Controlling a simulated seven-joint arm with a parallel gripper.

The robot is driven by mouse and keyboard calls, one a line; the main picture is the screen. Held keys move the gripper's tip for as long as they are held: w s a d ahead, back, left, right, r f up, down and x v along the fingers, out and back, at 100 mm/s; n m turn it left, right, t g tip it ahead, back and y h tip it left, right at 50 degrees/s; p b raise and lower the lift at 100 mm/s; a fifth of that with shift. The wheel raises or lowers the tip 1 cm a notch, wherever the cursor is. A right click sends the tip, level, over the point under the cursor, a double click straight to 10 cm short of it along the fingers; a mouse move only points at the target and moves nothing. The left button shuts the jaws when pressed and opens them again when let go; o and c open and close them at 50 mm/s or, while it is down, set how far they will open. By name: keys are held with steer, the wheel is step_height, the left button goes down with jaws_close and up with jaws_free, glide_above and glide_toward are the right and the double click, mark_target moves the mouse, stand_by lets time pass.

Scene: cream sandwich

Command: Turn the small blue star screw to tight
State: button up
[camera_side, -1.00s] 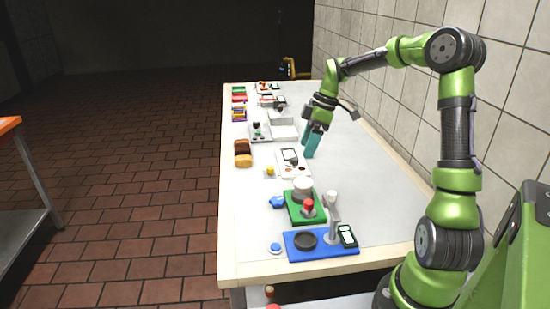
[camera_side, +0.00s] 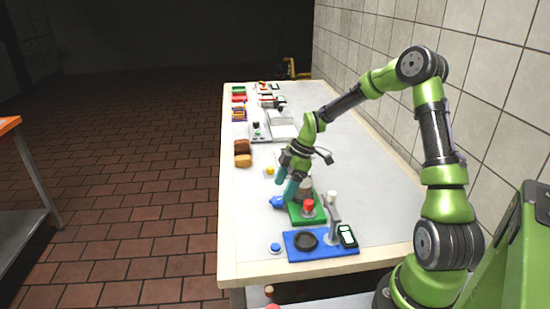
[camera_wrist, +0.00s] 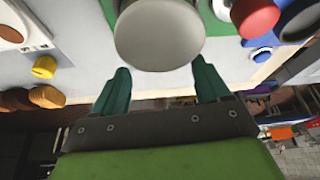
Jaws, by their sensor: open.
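The small blue star screw (camera_side: 277,202) sits at the left edge of the green base (camera_side: 314,214) in the side view. I cannot make it out in the wrist view, where a pale round dome (camera_wrist: 158,35) fills the top middle. My gripper (camera_side: 284,198) points down with its teal fingers close to the screw, beside the dome. Whether they touch the screw, I cannot tell. In the wrist view my gripper (camera_wrist: 161,72) is open, its two fingers apart with nothing seen held between them.
A red knob (camera_side: 308,206) stands on the green base. A blue base (camera_side: 340,247) with a black ring lies in front, and a blue button (camera_side: 275,248) beside it. A yellow knob (camera_side: 269,171) and bread (camera_side: 242,152) are farther back. The table's left edge is near.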

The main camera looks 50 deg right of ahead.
mark_target(278, 200)
steer(key=shift+x, duration=1.7)
steer(key=c, duration=1)
steer(key=shift+s+a+m+t+h, duration=0.1)
steer(key=shift+m+t+h, duration=0.35)
steer(key=shift+m, duration=1.15)
steer(key=shift+c, duration=0.2)
steer(key=o, duration=1)
steer(key=shift+o, duration=0.2)
